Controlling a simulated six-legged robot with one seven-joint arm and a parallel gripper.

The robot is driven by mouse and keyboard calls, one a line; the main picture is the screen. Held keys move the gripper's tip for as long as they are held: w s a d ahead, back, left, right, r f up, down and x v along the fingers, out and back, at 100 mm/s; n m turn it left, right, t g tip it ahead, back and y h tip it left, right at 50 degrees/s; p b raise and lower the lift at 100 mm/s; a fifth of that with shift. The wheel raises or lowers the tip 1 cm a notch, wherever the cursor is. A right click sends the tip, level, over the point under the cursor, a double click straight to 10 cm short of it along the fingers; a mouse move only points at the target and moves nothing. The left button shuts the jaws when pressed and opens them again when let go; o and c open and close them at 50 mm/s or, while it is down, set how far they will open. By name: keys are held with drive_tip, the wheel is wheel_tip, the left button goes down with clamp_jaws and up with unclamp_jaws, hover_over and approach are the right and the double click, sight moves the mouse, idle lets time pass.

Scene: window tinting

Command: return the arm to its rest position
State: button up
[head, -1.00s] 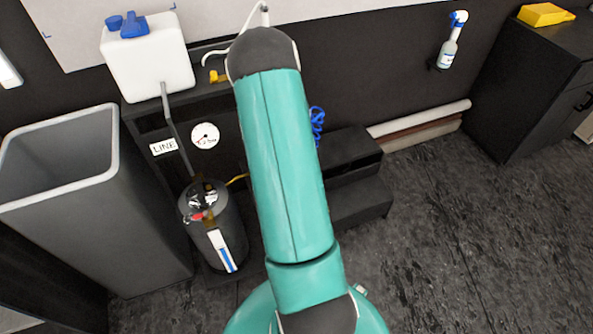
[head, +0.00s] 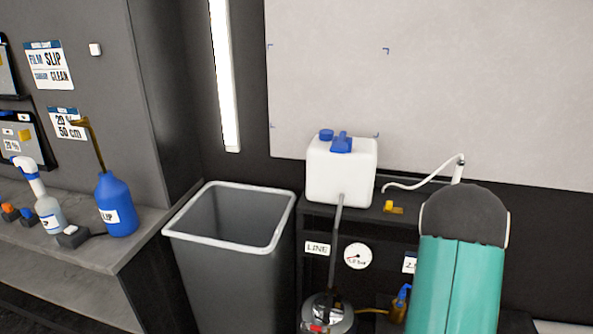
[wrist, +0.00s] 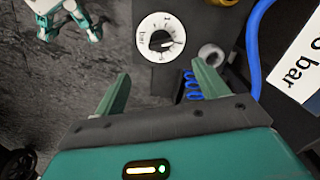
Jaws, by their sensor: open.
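My gripper (wrist: 160,95) shows in the wrist view with its two green fingers spread apart and nothing between them. Beyond the fingers is a round white dial marked "bar" (wrist: 160,38) with a black knob or pointer, on a dark box. I cannot tell how far the fingers are from it. In the head view my teal arm stands at the lower right, and its gripper end is not visible there.
A counter (head: 125,250) holds a blue bottle (head: 115,205) and spray bottle (head: 48,210). Blue hose (wrist: 255,45) passes near the right finger.

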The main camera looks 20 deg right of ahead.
drive_tip(key=w+a+r+n+t, duration=0.15)
drive_tip(key=a+r+n, duration=0.35)
drive_tip(key=a+r, duration=0.55)
drive_tip(key=w+a+r+n+t, duration=0.1)
drive_tip(key=w+a+r+n, duration=0.25)
drive_tip(key=a+r, duration=0.75)
drive_tip(key=s+a+r+n+t, duration=0.1)
drive_tip(key=s+a+r+n, duration=0.3)
drive_tip(key=a, duration=0.5)
drive_tip(key=s+a+r+n+t, duration=0.2)
drive_tip(key=s+a+r+n, duration=0.1)
drive_tip(key=s+a+n, duration=0.4)
drive_tip(key=s+a, duration=0.1)
drive_tip(key=a, duration=0.2)
drive_tip(key=shift+s+r+n, duration=0.35)
drive_tip(key=shift+s+r, duration=0.05)
